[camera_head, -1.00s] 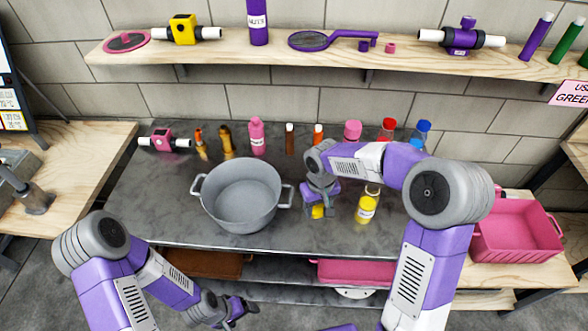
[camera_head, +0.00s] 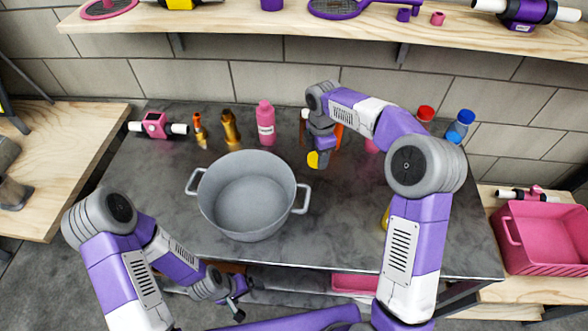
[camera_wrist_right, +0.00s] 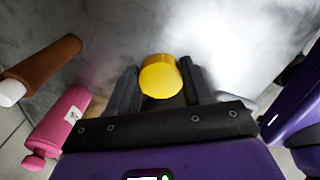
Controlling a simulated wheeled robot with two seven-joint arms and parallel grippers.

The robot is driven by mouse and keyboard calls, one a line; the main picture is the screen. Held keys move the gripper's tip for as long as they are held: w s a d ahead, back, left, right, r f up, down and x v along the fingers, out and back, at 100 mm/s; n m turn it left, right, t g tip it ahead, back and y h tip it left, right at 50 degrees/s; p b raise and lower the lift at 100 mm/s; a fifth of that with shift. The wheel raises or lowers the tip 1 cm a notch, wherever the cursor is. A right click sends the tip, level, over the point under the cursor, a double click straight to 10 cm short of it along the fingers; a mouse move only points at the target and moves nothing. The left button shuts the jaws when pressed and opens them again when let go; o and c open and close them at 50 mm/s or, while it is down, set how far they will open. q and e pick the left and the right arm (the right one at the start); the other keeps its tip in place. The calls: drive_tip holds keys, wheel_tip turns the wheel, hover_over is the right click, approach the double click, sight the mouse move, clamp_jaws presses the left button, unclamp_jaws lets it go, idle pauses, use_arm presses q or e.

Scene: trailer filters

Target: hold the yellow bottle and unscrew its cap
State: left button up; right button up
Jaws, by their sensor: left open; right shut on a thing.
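The yellow bottle (camera_head: 385,217) stands on the dark counter; only a sliver shows in the head view, the rest hidden behind my right arm. My right gripper (camera_head: 317,153) is shut on the yellow cap (camera_head: 313,160), apart from the bottle and near the back of the counter. In the right wrist view the cap (camera_wrist_right: 160,77) sits between the two fingers (camera_wrist_right: 160,90). My left gripper (camera_head: 238,299) is open and empty, low at the front edge of the counter, away from the bottle.
A grey pot (camera_head: 203,203) stands left of centre on the counter. A pink bottle (camera_head: 265,125) and a brown-gold bottle (camera_head: 230,128) stand behind it. Red-capped and blue-capped bottles (camera_head: 459,128) are at the back right. A pink crate (camera_head: 545,240) is far right.

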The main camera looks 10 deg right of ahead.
drive_tip(key=b, duration=0.1)
hover_over(316, 180)
wheel_tip(316, 180, down, 4)
drive_tip(key=shift+s+f, duration=0.15)
wheel_tip(316, 180, down, 6)
drive_tip(key=shift+r+b, duration=0.25)
drive_tip(key=shift+b, duration=0.7)
drive_tip(key=shift+r, duration=0.1)
drive_tip(key=o, duration=1.2)
drive_tip(key=shift+c, duration=0.2)
wheel_tip(316, 180, up, 12)
drive_tip(key=p, duration=0.3)
drive_tip(key=shift+p, duration=0.3)
